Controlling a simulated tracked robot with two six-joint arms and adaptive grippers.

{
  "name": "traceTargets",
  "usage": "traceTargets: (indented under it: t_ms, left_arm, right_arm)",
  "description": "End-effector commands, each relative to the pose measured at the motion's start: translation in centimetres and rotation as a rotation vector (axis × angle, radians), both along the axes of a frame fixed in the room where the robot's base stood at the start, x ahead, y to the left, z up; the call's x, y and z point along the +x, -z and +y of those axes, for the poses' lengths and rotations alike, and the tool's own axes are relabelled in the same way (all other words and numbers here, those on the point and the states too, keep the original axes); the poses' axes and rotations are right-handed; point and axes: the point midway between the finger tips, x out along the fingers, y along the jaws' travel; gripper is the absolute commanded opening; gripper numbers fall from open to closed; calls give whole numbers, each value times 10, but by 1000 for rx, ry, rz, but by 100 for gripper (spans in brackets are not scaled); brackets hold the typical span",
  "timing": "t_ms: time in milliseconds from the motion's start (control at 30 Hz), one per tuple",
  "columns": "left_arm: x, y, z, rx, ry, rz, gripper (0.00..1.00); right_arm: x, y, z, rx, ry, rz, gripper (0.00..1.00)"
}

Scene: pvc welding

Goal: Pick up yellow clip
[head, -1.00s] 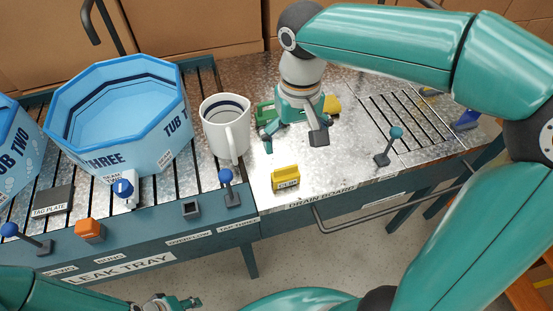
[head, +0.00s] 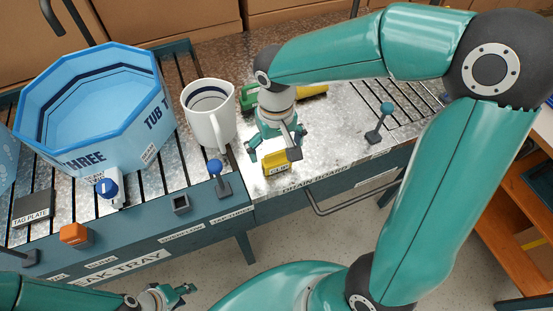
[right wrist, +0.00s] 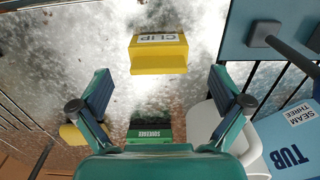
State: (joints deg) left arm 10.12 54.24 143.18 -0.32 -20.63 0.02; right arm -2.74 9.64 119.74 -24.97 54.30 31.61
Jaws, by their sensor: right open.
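The yellow clip (head: 272,166) lies on the metal drain board near its front edge, partly hidden by my right gripper in the head view. In the right wrist view the clip (right wrist: 158,58) shows its white CLIP label, beyond and between the fingertips. My right gripper (head: 272,151) is open and empty above the board, close to the clip; its spread fingers also show in the wrist view (right wrist: 160,103). My left gripper (head: 180,293) is low at the bottom of the head view, away from the clip; its finger opening is unclear.
A white mug (head: 209,113) stands left of my right gripper, beside the blue tub three (head: 93,110). A green labelled block (right wrist: 150,131) and another yellow object (head: 313,91) lie behind the gripper. A teal-knobbed lever (head: 380,120) stands to the right.

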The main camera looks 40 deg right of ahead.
Motion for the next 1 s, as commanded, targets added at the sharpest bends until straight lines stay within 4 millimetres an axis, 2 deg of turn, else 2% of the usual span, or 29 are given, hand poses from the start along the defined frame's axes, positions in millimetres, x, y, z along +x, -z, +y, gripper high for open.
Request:
traceTargets:
  t_ms: [400, 667, 767, 1000]
  left_arm:
    - [0, 0, 0, 0, 0, 0, 40]
    - [0, 0, 0, 0, 0, 0, 40]
    - [0, 0, 0, 0, 0, 0, 40]
    - [0, 0, 0, 0, 0, 0, 40]
  right_arm:
    - [-1, 49, -2, 0, 1, 4, 100]
    - [0, 51, -2, 1, 2, 0, 100]
    - [0, 51, -2, 1, 2, 0, 87]
    - [0, 51, -2, 1, 2, 0, 47]
